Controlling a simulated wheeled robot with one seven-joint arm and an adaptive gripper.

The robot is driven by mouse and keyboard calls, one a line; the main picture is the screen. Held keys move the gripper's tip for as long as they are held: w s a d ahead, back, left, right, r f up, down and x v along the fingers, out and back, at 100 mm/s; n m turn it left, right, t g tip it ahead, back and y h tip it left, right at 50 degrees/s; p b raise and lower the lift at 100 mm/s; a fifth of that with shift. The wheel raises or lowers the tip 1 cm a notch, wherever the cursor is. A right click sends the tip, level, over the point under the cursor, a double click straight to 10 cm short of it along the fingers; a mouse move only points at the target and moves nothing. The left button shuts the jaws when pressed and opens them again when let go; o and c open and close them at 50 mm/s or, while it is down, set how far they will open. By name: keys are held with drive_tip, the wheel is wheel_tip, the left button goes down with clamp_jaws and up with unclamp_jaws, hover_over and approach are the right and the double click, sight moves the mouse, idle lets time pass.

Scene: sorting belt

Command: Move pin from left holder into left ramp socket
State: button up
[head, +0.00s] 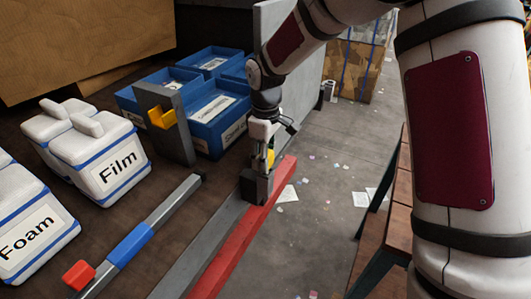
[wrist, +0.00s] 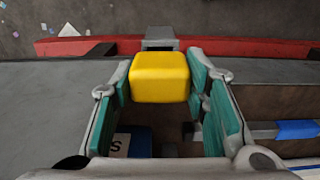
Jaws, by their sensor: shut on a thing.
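My gripper (head: 264,150) is shut on a yellow pin (wrist: 160,78), which sits between the teal finger pads in the wrist view. In the head view only a sliver of the pin (head: 271,157) shows beside the fingers. A dark grey block (head: 257,188) stands at the red rail, directly below my gripper; its top also shows beyond the pin in the wrist view (wrist: 160,38). The pin's lower end is hidden, so I cannot tell whether it is inside the block. I cannot tell whether this block is the holder or the socket.
A grey upright plate (head: 178,140) with a yellow piece (head: 161,118) stands left of my gripper, before blue bins (head: 222,125). A red rail (head: 245,228) and a grey bar with blue and red parts (head: 130,245) lie nearer. White Film (head: 105,155) and Foam (head: 35,225) containers stand left.

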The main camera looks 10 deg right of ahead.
drive_tip(key=o, duration=1.5)
wheel_tip(320, 180, up, 12)
drive_tip(key=shift+f, duration=0.1)
